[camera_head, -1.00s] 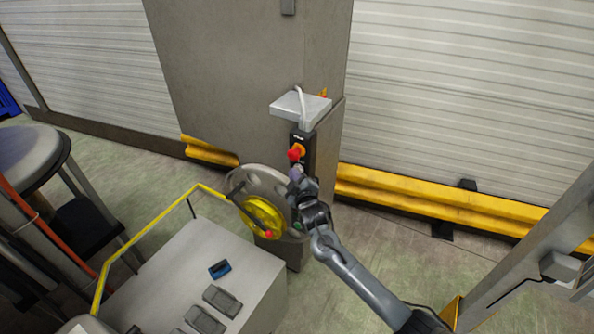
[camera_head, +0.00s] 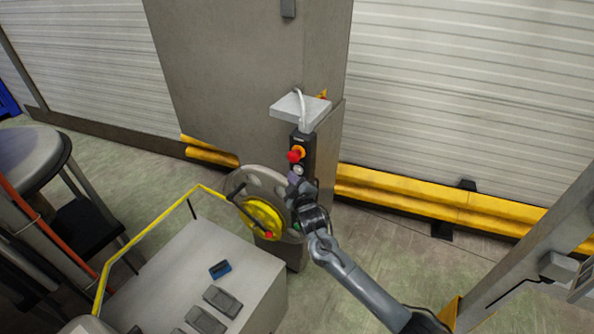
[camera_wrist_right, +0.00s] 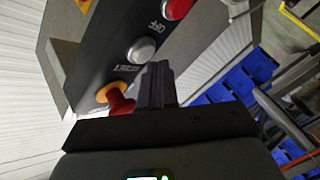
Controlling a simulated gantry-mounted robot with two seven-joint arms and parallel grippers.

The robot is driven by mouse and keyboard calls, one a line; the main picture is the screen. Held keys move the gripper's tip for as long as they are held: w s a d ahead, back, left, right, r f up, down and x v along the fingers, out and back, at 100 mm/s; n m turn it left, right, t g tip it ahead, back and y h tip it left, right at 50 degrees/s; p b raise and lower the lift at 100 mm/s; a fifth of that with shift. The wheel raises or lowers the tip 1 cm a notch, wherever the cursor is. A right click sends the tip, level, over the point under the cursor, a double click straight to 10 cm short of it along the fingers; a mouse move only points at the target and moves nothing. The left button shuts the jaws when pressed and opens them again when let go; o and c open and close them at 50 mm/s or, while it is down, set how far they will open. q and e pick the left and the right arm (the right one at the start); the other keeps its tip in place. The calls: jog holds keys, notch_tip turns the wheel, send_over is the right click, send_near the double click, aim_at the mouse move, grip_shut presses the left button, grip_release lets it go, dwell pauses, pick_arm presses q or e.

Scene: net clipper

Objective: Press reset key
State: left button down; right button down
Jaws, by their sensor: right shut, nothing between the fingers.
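A black control panel (camera_head: 308,150) hangs on the grey cabinet, below a small grey shelf. It carries a red knob (camera_head: 294,156) on an orange-yellow base and a round silver button (camera_head: 298,170). In the right wrist view this silver button (camera_wrist_right: 141,50) sits between the red knob (camera_wrist_right: 121,103) and a red button (camera_wrist_right: 176,8). The label beside the silver button is hard to read. My right gripper (camera_head: 294,179) is shut and empty, just below the silver button in the head view. Its fingertips (camera_wrist_right: 157,68) show beside the button; contact cannot be told. My left gripper is not in view.
A grey disc with a yellow hub (camera_head: 262,216) stands left of my right gripper. A grey console (camera_head: 245,270) with a yellow rail is at the lower left. A yellow barrier (camera_head: 430,203) runs along the wall. Open floor (camera_head: 400,250) lies to the right.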

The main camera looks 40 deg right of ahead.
jog(key=shift+a, duration=0.25)
jog(key=shift+s+a, duration=0.1)
jog(key=a+p, duration=0.1)
jog(key=s+a, duration=0.1)
jog(key=a, duration=0.1)
jog(key=a+p, duration=0.1)
jog(key=shift+s+a+p, duration=0.25)
jog(key=shift+a+p, duration=0.05)
dwell(0.5)
dwell(0.4)
